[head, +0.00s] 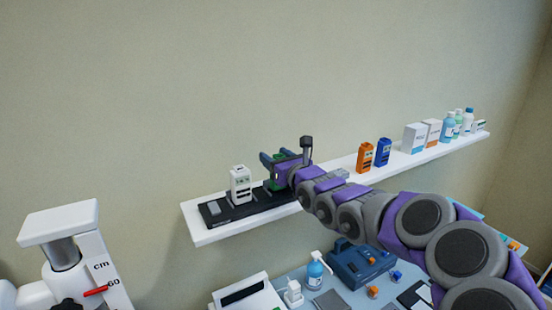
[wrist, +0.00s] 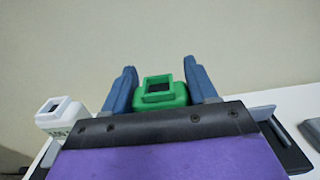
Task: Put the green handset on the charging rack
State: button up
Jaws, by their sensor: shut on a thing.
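The green handset (wrist: 160,92) is between the two blue fingers of my gripper (wrist: 163,88) in the wrist view, with its top showing above the dark edge of the gripper body. In the head view my gripper (head: 278,164) is over the right part of the black charging rack (head: 245,211), and the handset is mostly hidden behind it. My gripper is shut on the handset. The rack lies on the white wall shelf (head: 207,235). Whether the handset's base touches the rack is hidden.
A white handset (head: 240,184) stands on the rack, left of my gripper. An orange handset (head: 364,156) and a blue handset (head: 383,152) stand farther right on the shelf, then boxes (head: 414,137) and bottles. Below are a table with a blue case (head: 358,265) and a spray bottle (head: 315,270).

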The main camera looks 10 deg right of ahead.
jog(key=shift+f+b, duration=0.35)
jog(key=shift+b, duration=0.05)
dwell(0.5)
jog(key=o, duration=1.2)
jog(key=b+v, duration=0.1)
jog(key=v, duration=1.6)
jog(key=shift+s+b, duration=0.15)
jog(key=shift+b, duration=0.2)
jog(key=shift+d, duration=0.1)
